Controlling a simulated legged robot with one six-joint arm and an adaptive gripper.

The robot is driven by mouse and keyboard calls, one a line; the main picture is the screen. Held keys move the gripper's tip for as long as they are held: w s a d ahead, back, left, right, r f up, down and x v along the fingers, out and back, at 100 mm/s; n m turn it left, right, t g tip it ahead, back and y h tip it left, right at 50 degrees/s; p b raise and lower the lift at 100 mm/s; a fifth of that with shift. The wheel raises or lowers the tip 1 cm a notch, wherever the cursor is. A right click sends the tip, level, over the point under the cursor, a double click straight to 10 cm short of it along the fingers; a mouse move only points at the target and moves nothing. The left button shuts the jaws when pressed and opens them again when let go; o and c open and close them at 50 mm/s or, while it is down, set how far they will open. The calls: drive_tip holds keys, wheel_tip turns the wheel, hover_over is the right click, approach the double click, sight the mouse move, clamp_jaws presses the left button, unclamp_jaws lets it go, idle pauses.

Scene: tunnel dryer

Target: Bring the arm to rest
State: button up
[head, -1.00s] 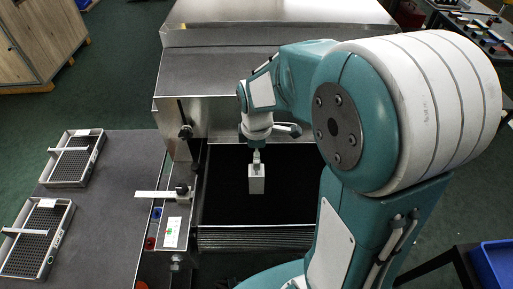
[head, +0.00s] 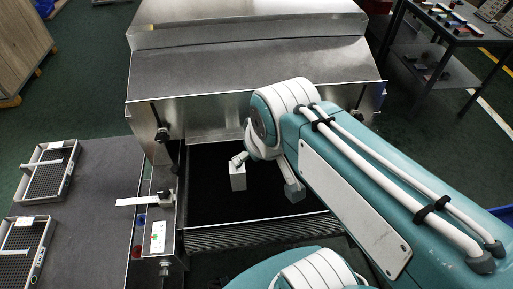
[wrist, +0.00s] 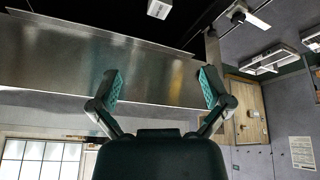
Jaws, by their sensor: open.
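My gripper (wrist: 161,80) is open and empty in the wrist view, its two teal-padded fingers spread wide in front of the metal hood (wrist: 60,60). In the head view my arm is folded over the right side of the dryer mouth, and I cannot make out the fingers there. A white block (head: 238,180) stands on the black belt (head: 210,208) in the head view, below and left of my wrist. It also shows at the top edge of the wrist view (wrist: 158,8), apart from the fingers.
The dryer hood (head: 250,80) rises behind the belt. A grey table (head: 90,230) at the left holds two mesh trays (head: 48,170) (head: 22,250). A dark bench (head: 450,40) with small items stands at back right.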

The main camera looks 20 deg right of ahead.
drive_tip(key=shift+s+r+m+t, duration=0.25)
drive_tip(key=shift+s+m+t, duration=0.05)
drive_tip(key=shift+s+m, duration=0.5)
idle(0.9)
